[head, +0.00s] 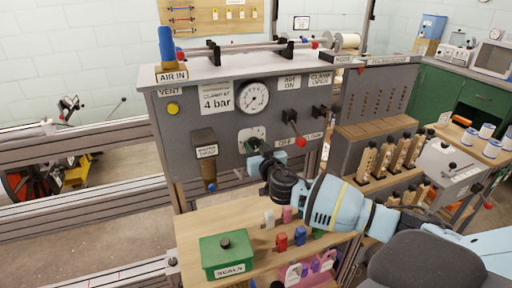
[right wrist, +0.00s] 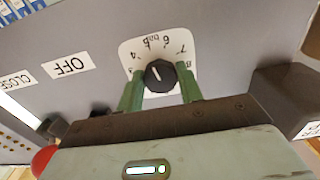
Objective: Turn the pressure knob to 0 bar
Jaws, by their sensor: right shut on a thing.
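The black pressure knob (right wrist: 160,76) sits on a white dial plate (right wrist: 129,58) with numbers and "bar", upside down in the right wrist view. Its white mark points up and slightly left there; I cannot read its exact setting. In the head view the plate (head: 246,133) is on the grey panel below the round gauge (head: 254,97), and the gripper partly covers it. The gauge reading is too small to tell. My right gripper (right wrist: 160,90) is shut on the knob, one green finger on each side; it also shows in the head view (head: 254,152). My left gripper is not in view.
A "clamp at 4 bar" sign (head: 216,98) is left of the gauge. A water-drain unit (head: 205,150) juts out at left. Below, a wooden shelf (head: 200,222) holds a green seals box (head: 227,254) and small coloured pieces.

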